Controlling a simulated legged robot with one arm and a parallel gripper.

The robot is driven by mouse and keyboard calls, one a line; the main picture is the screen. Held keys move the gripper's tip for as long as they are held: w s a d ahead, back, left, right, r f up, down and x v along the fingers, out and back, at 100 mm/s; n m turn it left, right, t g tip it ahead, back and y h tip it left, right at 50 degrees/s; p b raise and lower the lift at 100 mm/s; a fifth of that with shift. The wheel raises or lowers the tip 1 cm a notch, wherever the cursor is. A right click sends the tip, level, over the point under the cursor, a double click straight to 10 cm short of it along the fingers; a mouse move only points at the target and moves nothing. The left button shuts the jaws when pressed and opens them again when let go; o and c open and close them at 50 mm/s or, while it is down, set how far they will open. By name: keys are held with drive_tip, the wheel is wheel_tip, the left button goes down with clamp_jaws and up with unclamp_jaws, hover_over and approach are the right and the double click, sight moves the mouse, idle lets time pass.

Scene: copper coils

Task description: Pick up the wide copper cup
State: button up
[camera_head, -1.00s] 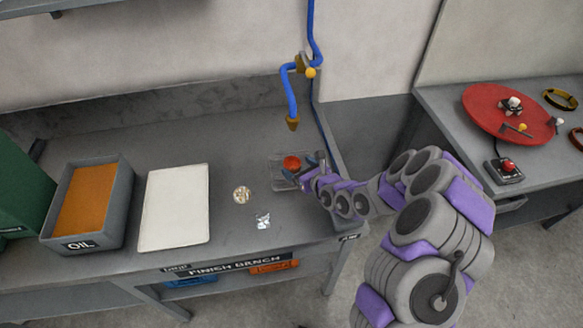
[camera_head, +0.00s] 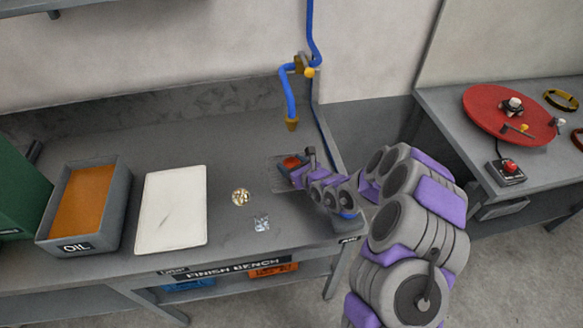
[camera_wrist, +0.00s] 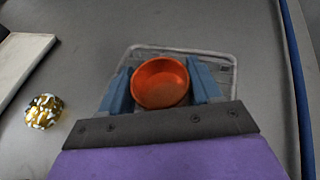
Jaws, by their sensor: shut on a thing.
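The wide copper cup (camera_wrist: 160,83) is a shallow orange-red bowl. In the wrist view it sits between the two blue fingers of my gripper (camera_wrist: 161,84), which are shut on it from both sides. Below it is a grey mesh tray (camera_wrist: 228,60) on the bench; I cannot tell whether the cup touches it. In the head view the cup (camera_head: 291,162) shows as a small red patch at the bench's right end, partly hidden by my gripper (camera_head: 298,165).
A gold speckled piece (camera_head: 241,197) and a silvery piece (camera_head: 262,223) lie left of the tray. A white board (camera_head: 172,210) and an oil bin (camera_head: 118,205) stand further left. A blue hose (camera_head: 291,95) hangs above. A red turntable (camera_head: 485,108) is on the right bench.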

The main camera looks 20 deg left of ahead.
drive_tip(key=shift+a, duration=0.1)
drive_tip(key=c, duration=0.3)
drive_tip(key=shift+r, duration=0.4)
drive_tip(key=shift+c, duration=0.2)
wheel_tip(320, 180, up, 3)
drive_tip(key=shift+r+p, duration=0.2)
drive_tip(key=shift+p, duration=0.6)
drive_tip(key=s+d+p, duration=0.1)
drive_tip(key=s, duration=0.3)
drive_tip(key=s+d+p, duration=0.1)
drive_tip(key=s+d, duration=0.1)
drive_tip(key=s, duration=0.2)
drive_tip(key=s+d+p, duration=0.2)
drive_tip(key=s, duration=0.2)
drive_tip(key=shift+s+d+r, duration=0.1)
drive_tip(key=shift+s+r, duration=0.2)
drive_tip(key=shift+r, duration=0.1)
drive_tip(key=p, duration=0.3)
drive_tip(key=shift+s+d, duration=0.15)
drive_tip(key=shift+s, duration=0.2)
drive_tip(key=p, duration=0.1)
drive_tip(key=s+p, duration=0.1)
drive_tip(key=p, duration=0.1)
drive_tip(key=shift+s+d+r, duration=0.1)
drive_tip(key=shift+d, duration=0.2)
